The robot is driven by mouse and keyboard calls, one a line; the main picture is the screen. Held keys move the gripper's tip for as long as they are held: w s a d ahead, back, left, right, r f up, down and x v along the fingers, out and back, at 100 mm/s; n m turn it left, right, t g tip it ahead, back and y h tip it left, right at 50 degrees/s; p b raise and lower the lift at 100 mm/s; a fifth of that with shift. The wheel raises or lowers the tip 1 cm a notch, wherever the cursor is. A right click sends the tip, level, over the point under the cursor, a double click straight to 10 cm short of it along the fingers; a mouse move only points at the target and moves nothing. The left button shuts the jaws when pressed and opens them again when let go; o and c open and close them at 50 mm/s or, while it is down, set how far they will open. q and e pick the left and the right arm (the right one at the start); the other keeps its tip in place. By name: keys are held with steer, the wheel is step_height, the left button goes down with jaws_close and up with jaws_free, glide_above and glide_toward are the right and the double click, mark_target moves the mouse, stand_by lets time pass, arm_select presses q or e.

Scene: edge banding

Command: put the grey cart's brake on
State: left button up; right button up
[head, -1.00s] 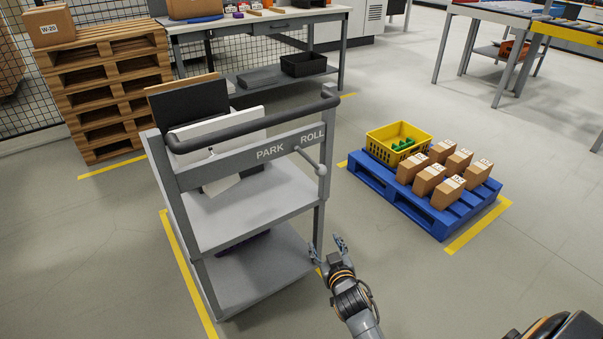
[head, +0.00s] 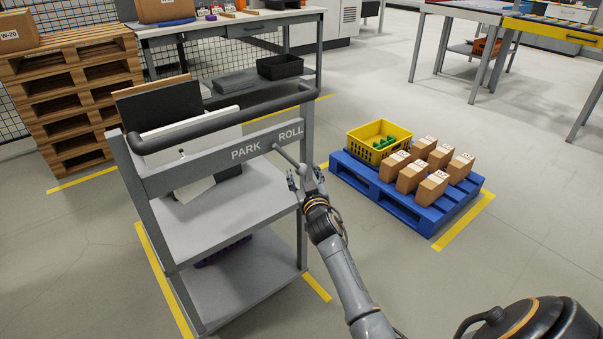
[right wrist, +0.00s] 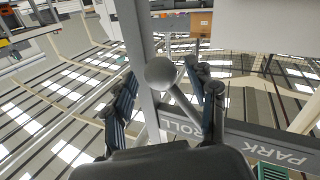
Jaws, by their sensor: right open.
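The grey cart (head: 228,213) stands at the left with a top bar marked PARK and ROLL. Its brake lever (head: 287,156) comes off the bar between the two words and slants right and down under ROLL. In the right wrist view the lever ends in a round grey knob (right wrist: 160,73). My right gripper (head: 305,178) is open at the lever's end. In the right wrist view its fingers (right wrist: 166,92) stand on either side of the knob, with gaps showing. My left gripper is out of view.
The cart carries panels (head: 165,108) and has a handle rail (head: 230,119) above the bar. A blue pallet (head: 405,208) with boxes and a yellow crate (head: 368,150) lies right of the cart. Wooden pallets (head: 70,95) and a workbench (head: 235,28) stand behind. Floor at the front right is open.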

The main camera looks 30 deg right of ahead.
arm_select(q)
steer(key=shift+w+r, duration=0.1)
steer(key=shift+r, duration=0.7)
arm_select(e)
steer(key=shift+x, duration=1)
steer(key=shift+s, duration=0.1)
steer(key=c, duration=1)
jaws_close()
